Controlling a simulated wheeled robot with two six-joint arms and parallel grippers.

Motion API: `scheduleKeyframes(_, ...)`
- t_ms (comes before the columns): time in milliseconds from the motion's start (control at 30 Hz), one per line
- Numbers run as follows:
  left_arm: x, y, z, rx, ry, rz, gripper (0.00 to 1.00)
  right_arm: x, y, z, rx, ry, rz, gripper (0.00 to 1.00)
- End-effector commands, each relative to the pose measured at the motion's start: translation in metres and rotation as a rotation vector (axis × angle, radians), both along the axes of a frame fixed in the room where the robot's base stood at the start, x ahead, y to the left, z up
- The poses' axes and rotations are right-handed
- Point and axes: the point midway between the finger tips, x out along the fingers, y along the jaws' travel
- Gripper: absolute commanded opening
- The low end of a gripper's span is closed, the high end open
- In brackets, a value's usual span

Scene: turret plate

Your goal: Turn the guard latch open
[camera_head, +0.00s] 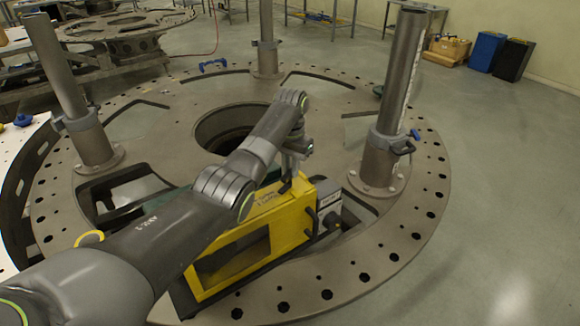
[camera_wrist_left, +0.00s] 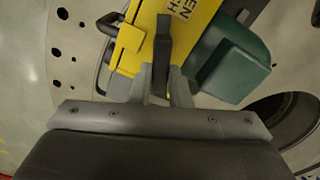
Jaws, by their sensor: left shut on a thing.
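The yellow guard (camera_head: 268,233) stands on the turret plate (camera_head: 350,278), nearest to me in the head view. It also fills the top of the left wrist view (camera_wrist_left: 190,18), with partly cut-off dark lettering. The guard latch (camera_wrist_left: 163,32) is a dark narrow lever lying over the yellow face. My left gripper (camera_head: 291,176) reaches down onto the guard's top. In the left wrist view my left gripper (camera_wrist_left: 162,82) is shut on the latch's near end. In the head view my arm and gripper hide most of the latch. My right gripper is not in view.
Metal posts rise from the plate at left (camera_head: 72,95), back (camera_head: 266,40) and right (camera_head: 398,95). A round hole (camera_head: 225,128) opens at the plate's middle. A green block (camera_wrist_left: 230,62) sits beside the guard. A blue handle (camera_head: 213,65) lies at the back.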

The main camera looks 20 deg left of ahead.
Motion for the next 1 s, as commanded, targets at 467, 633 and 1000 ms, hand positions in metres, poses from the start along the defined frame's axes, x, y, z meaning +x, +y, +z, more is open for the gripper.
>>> scheduleKeyframes(467,0.0002,-0.0026,0.0019,0.001,-0.007,-0.315,0.0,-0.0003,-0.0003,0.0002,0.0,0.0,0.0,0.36)
scheduleKeyframes(633,0.0,-0.0029,0.002,0.001,-0.007,-0.364,0.0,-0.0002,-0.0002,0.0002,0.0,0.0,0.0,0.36)
scheduleKeyframes(1000,-0.0001,-0.0032,0.002,0.0,-0.006,-0.389,0.0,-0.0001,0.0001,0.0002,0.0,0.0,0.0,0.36)
